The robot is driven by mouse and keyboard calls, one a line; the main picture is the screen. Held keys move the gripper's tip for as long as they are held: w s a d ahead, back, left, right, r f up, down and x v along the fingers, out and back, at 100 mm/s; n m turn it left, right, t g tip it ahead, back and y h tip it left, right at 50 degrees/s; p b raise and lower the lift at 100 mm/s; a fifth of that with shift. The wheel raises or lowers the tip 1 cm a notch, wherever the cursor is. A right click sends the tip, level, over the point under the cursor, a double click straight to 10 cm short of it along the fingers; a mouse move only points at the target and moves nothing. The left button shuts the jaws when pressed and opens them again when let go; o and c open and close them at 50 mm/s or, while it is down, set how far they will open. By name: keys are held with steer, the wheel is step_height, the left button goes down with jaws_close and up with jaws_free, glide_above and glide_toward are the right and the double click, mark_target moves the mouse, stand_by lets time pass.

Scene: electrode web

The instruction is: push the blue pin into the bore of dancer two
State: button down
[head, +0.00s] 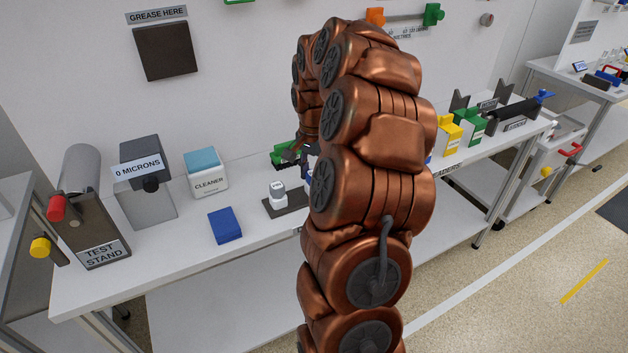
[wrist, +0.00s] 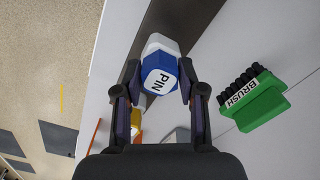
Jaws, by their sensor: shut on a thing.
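The blue pin (wrist: 160,76), with a white label reading PIN, lies between the fingers of my gripper (wrist: 159,80) in the wrist view. My gripper is shut on it. A white piece (wrist: 160,43) shows just beyond the pin, and a dark strip (wrist: 190,25) lies behind them; whether the pin still sits in it cannot be told. In the head view my copper arm hides most of the gripper and the pin, beside a dark holder (head: 287,203) with small white and grey pieces (head: 278,188). I cannot identify dancer two or its bore in either view.
A green brush (wrist: 262,108) lies right of the gripper in the wrist view. On the bench stand a cleaner box (head: 207,180), a blue block (head: 225,225), a gauge (head: 143,170) and a test stand (head: 95,240). Yellow (head: 447,137) and green blocks stand right of my arm.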

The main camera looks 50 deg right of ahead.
steer(key=shift+r, duration=0.65)
stand_by(0.4)
steer(key=shift+r, duration=1.8)
